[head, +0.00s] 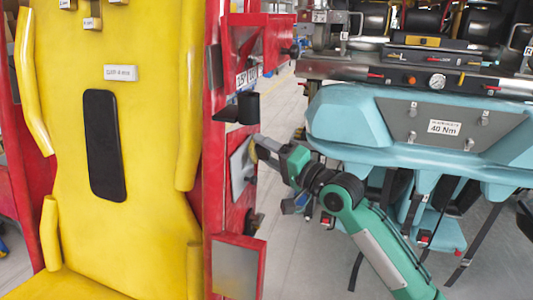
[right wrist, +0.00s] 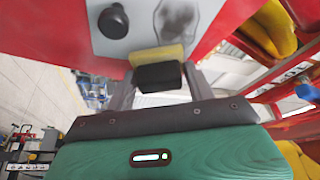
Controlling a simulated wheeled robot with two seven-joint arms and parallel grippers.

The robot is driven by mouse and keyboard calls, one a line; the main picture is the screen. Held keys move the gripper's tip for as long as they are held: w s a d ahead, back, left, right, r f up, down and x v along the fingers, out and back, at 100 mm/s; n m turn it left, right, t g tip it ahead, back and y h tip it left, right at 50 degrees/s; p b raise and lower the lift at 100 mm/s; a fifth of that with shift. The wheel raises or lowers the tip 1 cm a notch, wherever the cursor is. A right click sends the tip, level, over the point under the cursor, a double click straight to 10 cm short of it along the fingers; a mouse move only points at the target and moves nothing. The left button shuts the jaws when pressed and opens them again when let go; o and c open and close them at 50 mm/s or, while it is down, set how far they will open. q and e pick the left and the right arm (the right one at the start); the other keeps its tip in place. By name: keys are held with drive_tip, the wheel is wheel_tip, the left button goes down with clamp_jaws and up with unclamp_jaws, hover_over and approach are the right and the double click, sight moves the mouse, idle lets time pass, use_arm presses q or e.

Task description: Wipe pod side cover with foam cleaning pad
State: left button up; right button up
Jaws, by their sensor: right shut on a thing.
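The foam cleaning pad (right wrist: 158,55) is yellow with a black block as its grip. My right gripper (right wrist: 158,88) is shut on that black block. The pod side cover (right wrist: 140,22) is a grey plate on the red side wall, with a black round knob and a dark smudge near the right. The pad's yellow edge is at the cover's lower edge, just below the smudge; whether they touch I cannot tell. In the head view, the right gripper (head: 266,148) is beside the grey cover (head: 238,172), partly hiding it. My left gripper is out of view.
A yellow seat with a black pad (head: 104,145) fills the left. A black holder (head: 243,107) juts from the red frame (head: 218,190) above the cover. A light-blue seat unit (head: 355,120) stands right.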

drive_tip(key=shift+s+a+r+p, duration=0.2)
drive_tip(key=shift+s+a+p, duration=0.1)
drive_tip(key=shift+s+p, duration=0.55)
drive_tip(key=shift+s+a+f+p, duration=0.1)
drive_tip(key=shift+s+a+p, duration=0.05)
drive_tip(key=shift+s+p, duration=0.3)
drive_tip(key=shift+s+a+p, duration=0.15)
drive_tip(key=shift+s+p, duration=0.1)
drive_tip(key=shift+s, duration=0.25)
drive_tip(key=shift+s+a+p, duration=0.2)
drive_tip(key=shift+s+p, duration=0.5)
drive_tip(key=shift+p, duration=0.2)
drive_tip(key=shift+s+a+p, duration=0.3)
drive_tip(key=shift+s+p, duration=0.2)
drive_tip(key=shift+s, duration=0.45)
drive_tip(key=shift+w+f, duration=0.1)
drive_tip(key=shift+d, duration=0.25)
approach(243, 158)
drive_tip(key=shift+w+d+r+b, duration=0.15)
drive_tip(key=shift+w+d+r, duration=0.15)
drive_tip(key=shift+w, duration=0.15)
drive_tip(key=shift+w+d+r+b, duration=0.15)
drive_tip(key=shift+w+d+r, duration=0.05)
drive_tip(key=shift+w+r, duration=0.2)
